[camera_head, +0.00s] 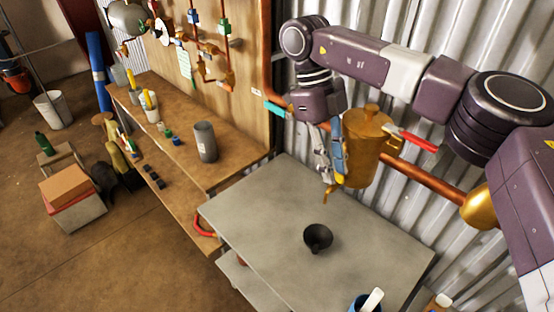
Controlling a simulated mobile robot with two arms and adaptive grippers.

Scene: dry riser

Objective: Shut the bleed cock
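A brass-coloured vessel (368,148) is fitted on a copper pipe (425,180) along the corrugated wall. A small bent spout (327,196) shows at its lower left; I take this to be the bleed cock, but its handle is largely hidden, so its position cannot be told. My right gripper (331,180) points down at the left side of the vessel, close to the spout. Its fingers overlap from here, and I cannot tell whether they are open or shut. A black funnel (318,238) sits on the grey table below. My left gripper is not in view.
A red lever (418,141) is right of the vessel and a teal lever (276,108) left of it. A wooden bench (190,172) with a grey cylinder (205,142) stands left.

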